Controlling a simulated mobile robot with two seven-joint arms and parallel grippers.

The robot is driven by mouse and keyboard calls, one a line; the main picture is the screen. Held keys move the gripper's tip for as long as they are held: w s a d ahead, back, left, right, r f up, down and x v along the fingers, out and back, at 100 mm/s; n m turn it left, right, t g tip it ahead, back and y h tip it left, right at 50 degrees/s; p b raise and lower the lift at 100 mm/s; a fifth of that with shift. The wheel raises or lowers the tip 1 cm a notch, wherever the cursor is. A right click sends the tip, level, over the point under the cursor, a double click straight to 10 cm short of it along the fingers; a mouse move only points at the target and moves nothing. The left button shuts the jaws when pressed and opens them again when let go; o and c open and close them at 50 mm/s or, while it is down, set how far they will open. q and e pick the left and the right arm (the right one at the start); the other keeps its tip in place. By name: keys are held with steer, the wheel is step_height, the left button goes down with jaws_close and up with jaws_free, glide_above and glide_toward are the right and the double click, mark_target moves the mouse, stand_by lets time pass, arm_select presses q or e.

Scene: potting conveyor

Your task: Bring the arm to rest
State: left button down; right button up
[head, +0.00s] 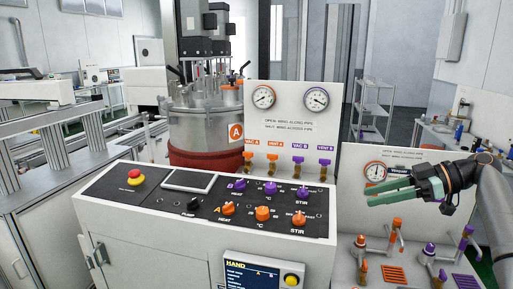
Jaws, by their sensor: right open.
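My right gripper (385,188) is at the right of the head view, with green fingers pointing left and a black wrist. It is open and I see nothing between its fingers. It shows in front of the right-hand gauge panel and above the lower right panel with handles; I see no contact with either. My left gripper is not in view.
A control console (150,225) with orange and purple knobs and a red emergency button (135,175) fills the middle. Behind it stand a steel vessel (195,128) and a gauge panel (288,130). Orange and purple valve handles (396,225) rise below my right gripper.

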steer(key=s+a+f+m+t+h, duration=0.1)
steer(key=s+a+f+m+h, duration=0.15)
steer(key=f, duration=0.95)
steer(key=s+a+f+m+h, duration=0.1)
steer(key=f+m+h, duration=0.15)
steer(key=f, duration=0.95)
steer(key=s+a+f+m+t+h, duration=0.1)
steer(key=f+m+h, duration=0.15)
steer(key=f, duration=0.95)
steer(key=s+a+f+m+t+h, duration=0.1)
steer(key=s+a+f+m, duration=0.1)
steer(key=s+f, duration=0.55)
steer(key=s+a+f+m+t+h, duration=0.15)
steer(key=s+f, duration=0.25)
steer(key=s, duration=0.7)
steer(key=s+a+r+m+t, duration=0.1)
steer(key=s+a+r+m, duration=0.1)
steer(key=s, duration=0.6)
steer(key=shift+r+h, duration=0.3)
steer(key=shift+r, duration=0.25)
steer(key=shift+a+t, duration=0.1)
steer(key=shift+t, duration=0.15)
